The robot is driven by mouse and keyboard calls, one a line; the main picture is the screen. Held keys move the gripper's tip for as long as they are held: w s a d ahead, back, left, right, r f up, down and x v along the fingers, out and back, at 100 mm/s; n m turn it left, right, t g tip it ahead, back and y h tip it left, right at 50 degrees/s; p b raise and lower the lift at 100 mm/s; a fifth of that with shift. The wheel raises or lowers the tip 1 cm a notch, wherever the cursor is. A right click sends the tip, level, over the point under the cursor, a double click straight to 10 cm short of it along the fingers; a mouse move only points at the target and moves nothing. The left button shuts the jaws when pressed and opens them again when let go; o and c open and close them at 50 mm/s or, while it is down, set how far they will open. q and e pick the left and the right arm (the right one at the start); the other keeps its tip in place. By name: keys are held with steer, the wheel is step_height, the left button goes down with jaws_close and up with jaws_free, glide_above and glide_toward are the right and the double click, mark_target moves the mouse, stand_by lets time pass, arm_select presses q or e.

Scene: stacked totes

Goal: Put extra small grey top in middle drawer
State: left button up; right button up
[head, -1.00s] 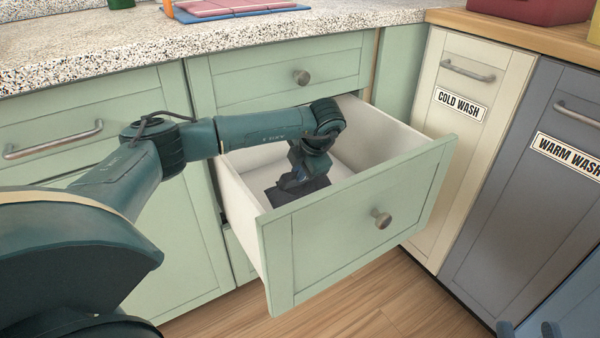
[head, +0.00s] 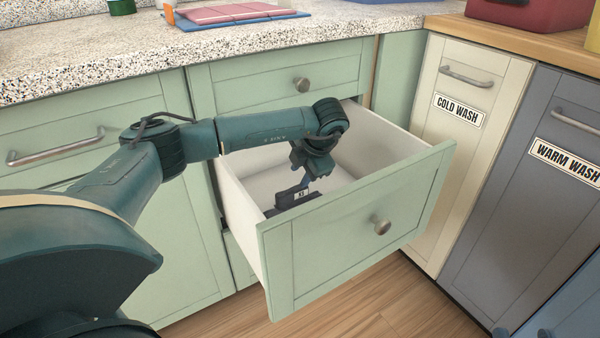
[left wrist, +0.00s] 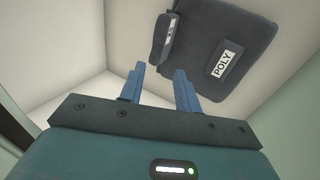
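The extra small grey top is a dark grey folded bundle (head: 291,200) inside the open middle drawer (head: 355,232), near its left front corner. In the left wrist view the bundle (left wrist: 240,40) shows a white POLY label and lies just beyond the fingertips. My left gripper (head: 305,182) points down into the drawer above the top. Its two blue fingers (left wrist: 160,70) are apart with nothing between them. Two blue fingertips of my right gripper (head: 522,332) show apart at the bottom right edge; the rest is out of view.
The green top drawer (head: 275,78) above is shut. Cream COLD WASH (head: 475,135) and grey WARM WASH (head: 535,220) fronts stand at the right. Folded pink and blue cloths (head: 235,14) lie on the speckled counter (head: 90,58). The drawer's back is clear.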

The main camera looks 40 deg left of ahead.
arm_select(q)
steer(key=p+v, duration=0.3)
steer(key=v, duration=0.7)
steer(key=shift+r, duration=0.15)
arm_select(e)
steer(key=shift+s+d+f+h, duration=0.1)
steer(key=shift+d+f+h, duration=0.25)
steer(key=shift+d+h, duration=0.15)
steer(key=shift+a, duration=0.1)
